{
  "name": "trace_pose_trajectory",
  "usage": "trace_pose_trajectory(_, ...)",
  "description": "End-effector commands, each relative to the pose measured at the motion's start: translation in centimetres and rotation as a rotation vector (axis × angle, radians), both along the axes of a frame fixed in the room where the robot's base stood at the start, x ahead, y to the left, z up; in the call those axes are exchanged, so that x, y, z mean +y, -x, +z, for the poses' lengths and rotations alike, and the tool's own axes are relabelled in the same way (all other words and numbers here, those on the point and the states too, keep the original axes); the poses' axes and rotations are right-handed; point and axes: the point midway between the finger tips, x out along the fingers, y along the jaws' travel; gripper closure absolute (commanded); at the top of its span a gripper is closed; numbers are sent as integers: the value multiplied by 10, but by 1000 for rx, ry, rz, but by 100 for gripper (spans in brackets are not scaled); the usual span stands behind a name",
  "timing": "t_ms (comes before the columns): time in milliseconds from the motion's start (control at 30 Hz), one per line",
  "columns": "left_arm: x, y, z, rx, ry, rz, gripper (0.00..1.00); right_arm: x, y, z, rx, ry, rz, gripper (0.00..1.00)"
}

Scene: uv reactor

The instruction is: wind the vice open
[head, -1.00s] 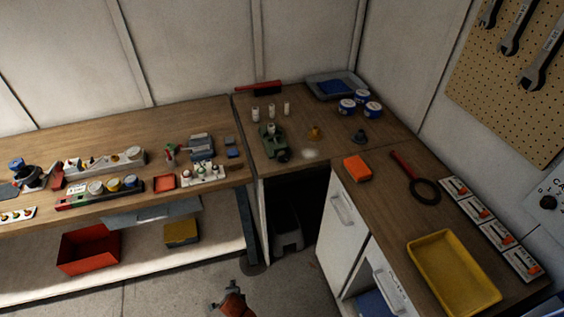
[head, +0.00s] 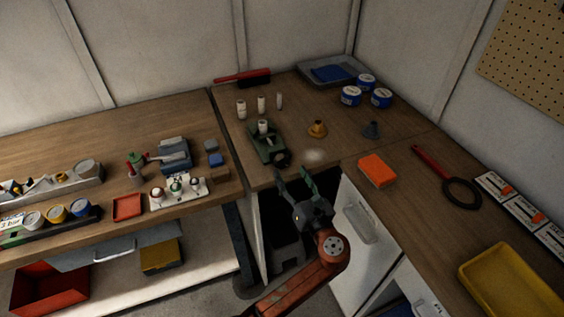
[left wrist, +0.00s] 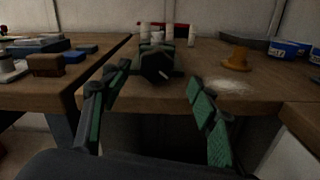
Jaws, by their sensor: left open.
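The green vice (head: 266,143) sits near the front edge of the corner bench, with a white cylinder standing in or at its jaws. Its dark round handle (head: 281,159) faces the front edge. In the left wrist view the vice (left wrist: 158,62) is straight ahead, its dark end toward me. My left gripper (head: 293,174) is open and empty, just in front of the bench edge and apart from the vice. Its two green-padded fingers (left wrist: 160,98) frame the vice from below in the left wrist view. My right gripper is not in view.
Several white cylinders (head: 261,104) stand behind the vice. A brass funnel-like piece (head: 318,128) and a pale powder patch (head: 314,155) lie to its right. An orange block (head: 377,170) is farther right. A cabinet door (head: 359,222) stands open below the bench, right of my gripper.

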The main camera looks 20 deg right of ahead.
Motion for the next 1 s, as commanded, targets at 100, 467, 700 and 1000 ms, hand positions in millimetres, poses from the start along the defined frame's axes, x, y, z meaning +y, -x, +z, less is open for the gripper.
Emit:
trace_pose_trajectory(100, 5, -21, -4, 2, -1, 8, 45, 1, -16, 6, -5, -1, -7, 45)
trace_pose_trajectory(467, 6, -57, -4, 5, 1, 6, 45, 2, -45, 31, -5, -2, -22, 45)
trace_pose_trajectory(700, 6, -62, -2, 5, 2, 5, 45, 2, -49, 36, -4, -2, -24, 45)
trace_pose_trajectory(1000, 5, -61, -2, 5, 2, 5, 56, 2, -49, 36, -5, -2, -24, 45)
